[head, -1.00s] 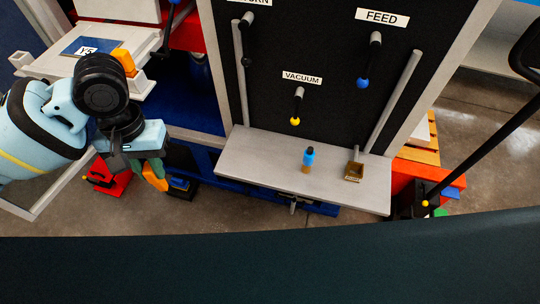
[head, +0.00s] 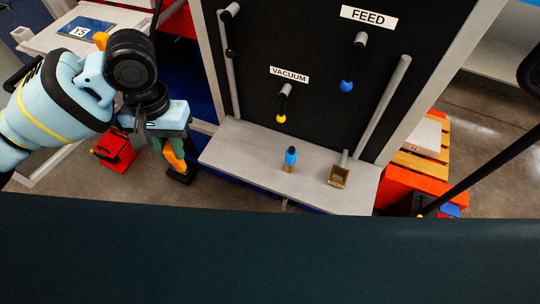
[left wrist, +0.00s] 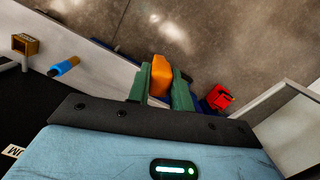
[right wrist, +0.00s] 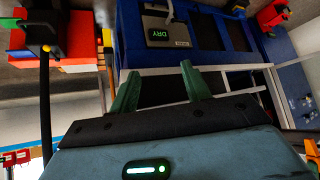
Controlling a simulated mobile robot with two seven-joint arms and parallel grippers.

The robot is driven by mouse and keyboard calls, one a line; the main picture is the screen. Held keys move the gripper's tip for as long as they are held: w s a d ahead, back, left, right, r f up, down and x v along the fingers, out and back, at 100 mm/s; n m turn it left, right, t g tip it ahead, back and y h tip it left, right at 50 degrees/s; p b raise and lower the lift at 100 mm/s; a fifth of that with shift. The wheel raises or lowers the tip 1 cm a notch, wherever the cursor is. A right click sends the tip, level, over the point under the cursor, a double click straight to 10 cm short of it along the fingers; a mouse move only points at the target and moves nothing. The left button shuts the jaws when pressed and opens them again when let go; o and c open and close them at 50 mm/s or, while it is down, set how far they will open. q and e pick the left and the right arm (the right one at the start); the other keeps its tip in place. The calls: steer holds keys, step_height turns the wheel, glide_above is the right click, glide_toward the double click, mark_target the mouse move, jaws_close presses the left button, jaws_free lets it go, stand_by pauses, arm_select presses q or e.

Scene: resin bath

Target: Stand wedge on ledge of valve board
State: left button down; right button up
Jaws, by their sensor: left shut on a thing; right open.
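The orange wedge (left wrist: 159,82) is held between the green fingers of my left gripper (left wrist: 160,88), which is shut on it. In the head view the wedge (head: 177,160) points down, to the left of the grey ledge (head: 228,153) and apart from it in the picture. The ledge runs along the foot of the black valve board (head: 325,110); it also shows at the left of the left wrist view (left wrist: 105,65). My right gripper (right wrist: 157,82) is open and empty in the right wrist view; it is not in the head view.
A blue bottle (head: 291,157) and a small brown open box (head: 338,177) stand on the ledge's middle and right. The ledge's left part is clear. Valve levers with yellow (head: 281,119) and blue (head: 346,86) knobs hang above. A red object (head: 115,150) lies on the floor.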

mark_target(174, 158)
arm_select(q)
steer(key=shift+f+m, duration=0.4)
steer(key=shift+f, duration=0.05)
steer(key=f+m+b, duration=0.1)
steer(key=m, duration=0.2)
steer(key=f+m+b, duration=0.2)
steer(key=m, duration=0.1)
steer(key=w+a+f+m+y+b, duration=0.1)
steer(key=m, duration=0.2)
steer(key=shift+f, duration=0.35)
steer(key=shift+w+a+f+m+t+b, duration=0.15)
steer(key=shift+f+m+t+b, duration=0.3)
steer(key=shift+m, duration=0.45)
step_height(174, 158, down, 5)
steer(key=w+a+m+t+h+b, duration=0.1)
steer(key=m+b, duration=1)
steer(key=m, duration=1.7)
steer(key=shift+w+a+t, duration=0.45)
steer(key=shift+w+a, duration=0.2)
steer(key=shift+w, duration=0.3)
arm_select(e)
steer(key=s+f+g, duration=0.2)
steer(key=s+f, duration=0.2)
steer(key=f, duration=1.2)
steer(key=shift+s+a, duration=0.2)
steer(key=shift+a, duration=0.05)
arm_select(q)
steer(key=shift+h, duration=0.3)
